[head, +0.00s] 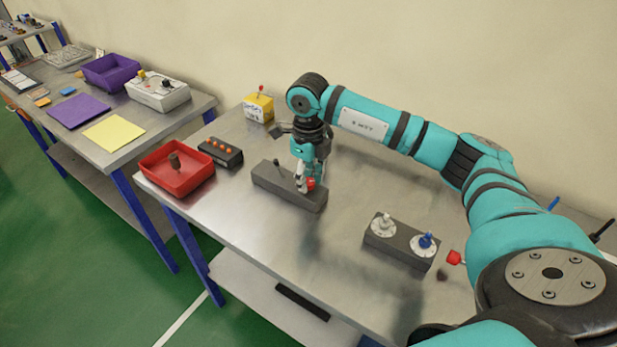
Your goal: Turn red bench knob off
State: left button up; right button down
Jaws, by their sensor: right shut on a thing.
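A long dark grey block (265,183) lies on the metal bench (240,215). It carries a thin dark lever (277,166) and, towards its right end, a red knob (310,184), partly hidden by my fingers. My right gripper (304,184) points down over this block and is shut on the red knob. The knob's exact angle cannot be told because the fingers cover part of it. My left gripper is not in view.
To the right, a dark block (383,248) carries a white knob (383,223) and a blue knob (424,240). A red tray (165,185), a dark box with orange buttons (220,152) and a yellow box (258,107) stand left. Bare bench lies in front.

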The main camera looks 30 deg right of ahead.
aim_at(308, 181)
jog(key=c, duration=1)
grip_release()
jog(key=shift+r, duration=0.25)
notch_tip(308, 181, up, 12)
jog(key=shift+f, duration=0.2)
